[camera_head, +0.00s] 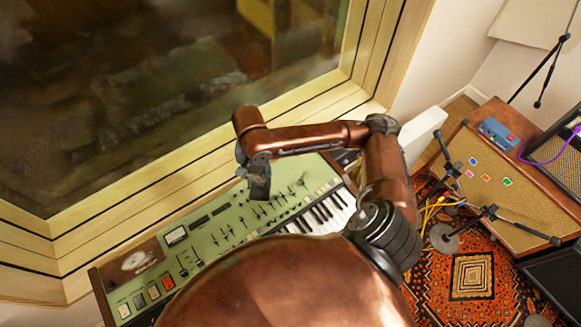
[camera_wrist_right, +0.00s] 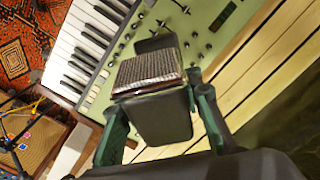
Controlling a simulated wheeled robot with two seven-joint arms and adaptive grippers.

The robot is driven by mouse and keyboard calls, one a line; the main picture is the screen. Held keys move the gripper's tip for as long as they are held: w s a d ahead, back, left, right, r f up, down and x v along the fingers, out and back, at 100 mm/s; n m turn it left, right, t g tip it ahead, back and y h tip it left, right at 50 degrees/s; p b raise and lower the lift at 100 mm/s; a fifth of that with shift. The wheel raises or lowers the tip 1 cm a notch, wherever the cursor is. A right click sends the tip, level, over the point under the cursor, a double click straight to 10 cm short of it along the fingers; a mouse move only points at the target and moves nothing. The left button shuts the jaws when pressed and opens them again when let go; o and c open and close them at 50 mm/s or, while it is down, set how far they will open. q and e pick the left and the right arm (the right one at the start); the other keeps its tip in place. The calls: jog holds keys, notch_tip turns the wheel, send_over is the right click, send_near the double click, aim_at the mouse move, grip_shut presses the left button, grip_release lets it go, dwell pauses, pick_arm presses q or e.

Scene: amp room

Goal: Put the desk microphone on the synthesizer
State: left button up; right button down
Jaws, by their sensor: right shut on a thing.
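The desk microphone (camera_wrist_right: 150,72), a dark block with a ribbed silver-brown grille, is between the fingers of my right gripper (camera_wrist_right: 158,88) in the right wrist view. That gripper is shut on it. In the head view my right gripper (camera_head: 257,178) points down over the back part of the synthesizer (camera_head: 215,232). The gripper hides most of the microphone there. The synthesizer has a pale green panel with sliders and a keyboard at its right end; it also shows in the wrist view (camera_wrist_right: 207,18). I cannot tell whether the microphone touches the panel. My left gripper is not in view.
A wooden window frame (camera_head: 175,203) runs along the synthesizer's back. To the right are a wood-sided amplifier (camera_head: 485,178) with a small blue box (camera_head: 497,131) on top, microphone stands and a patterned rug (camera_head: 472,275). My own body covers the front middle.

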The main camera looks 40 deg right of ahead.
jog(key=d+m, duration=0.1)
jog(key=m, duration=0.1)
jog(key=d+m+p, duration=0.1)
jog(key=m, duration=0.1)
jog(key=d+m+p, duration=0.1)
jog(key=m, duration=0.2)
jog(key=shift+s+d+f, duration=0.1)
jog(key=shift+s+d, duration=0.25)
jog(key=w+d+f+m, duration=0.3)
jog(key=w+d+f, duration=0.5)
jog(key=d+f, duration=0.5)
jog(key=shift+f, duration=0.3)
jog(key=c, duration=1.4)
grip_release()
jog(key=shift+s+f, duration=0.1)
jog(key=shift+f, duration=0.05)
notch_tip(320, 180, up, 12)
jog(key=shift+r+p, duration=0.15)
jog(key=shift+p, duration=0.15)
